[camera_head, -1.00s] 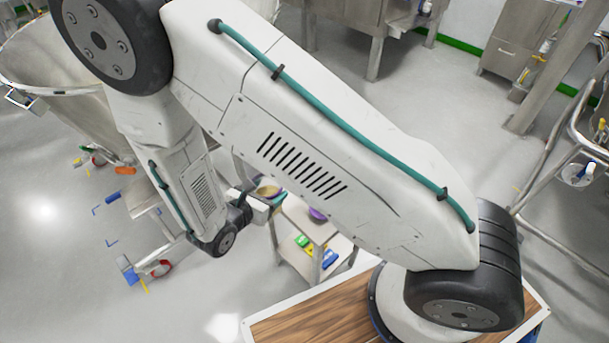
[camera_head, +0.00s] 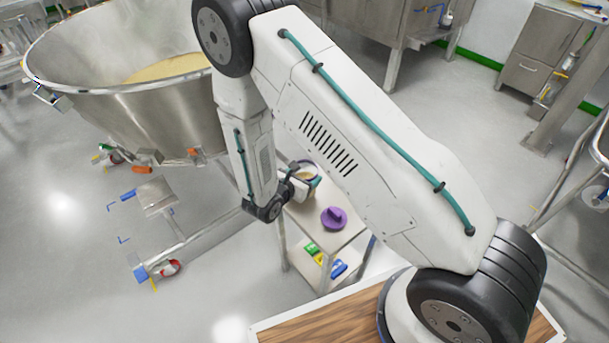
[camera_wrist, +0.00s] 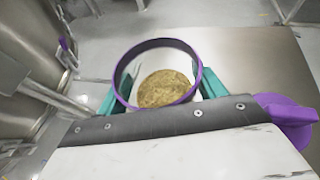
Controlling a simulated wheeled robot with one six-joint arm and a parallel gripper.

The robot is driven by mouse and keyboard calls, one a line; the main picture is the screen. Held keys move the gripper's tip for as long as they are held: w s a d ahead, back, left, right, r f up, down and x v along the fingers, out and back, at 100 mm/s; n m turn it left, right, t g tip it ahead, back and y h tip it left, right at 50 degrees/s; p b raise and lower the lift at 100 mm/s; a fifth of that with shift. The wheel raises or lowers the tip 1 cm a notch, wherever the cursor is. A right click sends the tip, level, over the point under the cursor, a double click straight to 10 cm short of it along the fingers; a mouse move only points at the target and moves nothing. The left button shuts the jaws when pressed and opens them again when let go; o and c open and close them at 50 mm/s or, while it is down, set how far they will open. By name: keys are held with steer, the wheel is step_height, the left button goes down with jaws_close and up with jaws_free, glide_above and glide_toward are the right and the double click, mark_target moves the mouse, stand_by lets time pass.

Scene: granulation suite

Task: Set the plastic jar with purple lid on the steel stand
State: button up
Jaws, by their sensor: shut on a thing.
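The plastic jar (camera_wrist: 150,60) shows from above in the wrist view, with a purple ring around its top and tan granules visible inside. My gripper (camera_wrist: 160,86) is shut on it, with a teal finger at each side. In the head view my gripper (camera_head: 304,182) is at the far left part of the steel stand (camera_head: 345,237), and the jar is partly hidden behind my arm. The stand's bare steel top (camera_wrist: 250,65) lies to the right of the jar in the wrist view. I cannot tell whether the jar's base touches it.
A purple knobbed piece (camera_head: 334,217) lies on the stand top; it shows at the right in the wrist view (camera_wrist: 288,112). Green, yellow and blue items (camera_head: 325,260) sit on the lower shelf. A large steel bowl (camera_head: 150,105) stands to the left.

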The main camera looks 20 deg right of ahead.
steer(key=o, duration=1.1)
steer(key=shift+f, duration=0.1)
